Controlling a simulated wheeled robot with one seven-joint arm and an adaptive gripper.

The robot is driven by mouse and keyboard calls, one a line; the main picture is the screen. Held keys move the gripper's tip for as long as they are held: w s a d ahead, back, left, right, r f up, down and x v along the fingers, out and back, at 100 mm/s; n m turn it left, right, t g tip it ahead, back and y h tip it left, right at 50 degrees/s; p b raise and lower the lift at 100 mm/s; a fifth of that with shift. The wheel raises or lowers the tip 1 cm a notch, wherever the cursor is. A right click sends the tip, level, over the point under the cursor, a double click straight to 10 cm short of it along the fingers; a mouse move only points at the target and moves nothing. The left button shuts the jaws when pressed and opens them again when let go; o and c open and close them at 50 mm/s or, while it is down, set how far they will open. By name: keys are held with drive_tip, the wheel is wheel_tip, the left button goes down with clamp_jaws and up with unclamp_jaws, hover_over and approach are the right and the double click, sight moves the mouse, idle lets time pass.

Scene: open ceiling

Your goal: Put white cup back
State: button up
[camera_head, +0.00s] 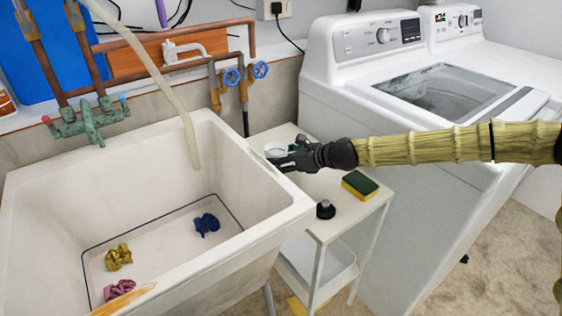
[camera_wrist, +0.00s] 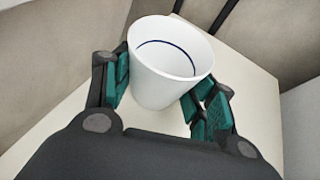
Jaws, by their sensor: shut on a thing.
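The white cup (camera_wrist: 160,85) stands upright between the two green-padded fingers of my gripper (camera_wrist: 160,100) in the wrist view, with a dark blue line around its inside. The fingers are closed on its sides. In the head view the cup (camera_head: 275,149) shows only in part, because my gripper (camera_head: 283,158) covers much of it. It is at the back left of the small white side table (camera_head: 345,213), near the sink's right rim. I cannot tell whether its base touches the table top.
A green and yellow sponge (camera_head: 360,185) and a small black object (camera_head: 325,209) lie on the table's front part. The large sink (camera_head: 285,222) on the left holds crumpled cloths (camera_head: 118,257). A washing machine (camera_head: 350,100) stands close behind on the right.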

drive_tip(key=shift+f, duration=0.2)
drive_tip(key=shift+f, duration=0.15)
drive_tip(key=o, duration=1)
drive_tip(key=shift+o, duration=0.2)
drive_tip(key=shift+r, duration=0.25)
drive_tip(key=p+v, duration=0.1)
drive_tip(key=v, duration=1.1)
drive_tip(key=shift+s, duration=0.1)
